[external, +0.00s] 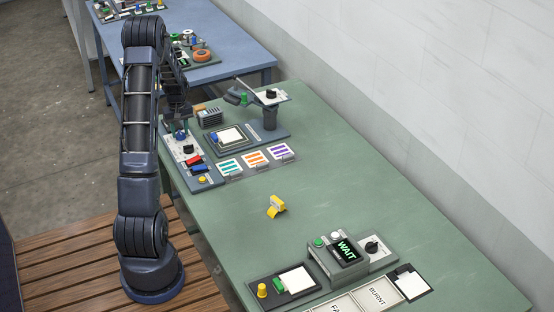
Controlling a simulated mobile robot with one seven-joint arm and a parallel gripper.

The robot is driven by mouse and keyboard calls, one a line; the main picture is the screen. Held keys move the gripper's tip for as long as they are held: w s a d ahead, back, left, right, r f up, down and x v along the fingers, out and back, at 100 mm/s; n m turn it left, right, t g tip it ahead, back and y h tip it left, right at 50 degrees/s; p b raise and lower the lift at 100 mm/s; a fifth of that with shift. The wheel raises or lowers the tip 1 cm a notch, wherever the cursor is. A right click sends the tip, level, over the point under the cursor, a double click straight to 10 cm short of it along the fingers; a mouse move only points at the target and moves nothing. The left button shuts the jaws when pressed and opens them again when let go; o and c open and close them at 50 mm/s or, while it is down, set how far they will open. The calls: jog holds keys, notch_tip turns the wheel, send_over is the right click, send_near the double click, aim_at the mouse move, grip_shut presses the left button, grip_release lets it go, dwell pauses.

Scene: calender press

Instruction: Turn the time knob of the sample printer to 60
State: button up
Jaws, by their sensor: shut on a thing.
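The press station with a grey control panel (203,180) stands at the far left end of the green table. I take it for the sample printer, but its labels are too small to read. My gripper (180,128) points down at the back of this panel and is shut on a small blue knob (181,135). The arm partly hides the knob, and its setting cannot be read. A black knob (188,149) sits just in front of it on the same panel.
A raised press head (268,97) and several striped cards (254,158) are to the right. A yellow object (276,206) lies mid-table. A unit with a "WAIT" display (346,250) and black knob (372,247) stands nearer. The middle of the green table (330,180) is mostly clear.

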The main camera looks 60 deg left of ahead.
aim_at(180, 132)
jog(key=m, duration=0.4)
jog(key=shift+m, duration=2.6)
jog(key=shift+r, duration=0.1)
jog(key=o, duration=1)
notch_tip(180, 132, up, 11)
jog(key=shift+f, duration=0.15)
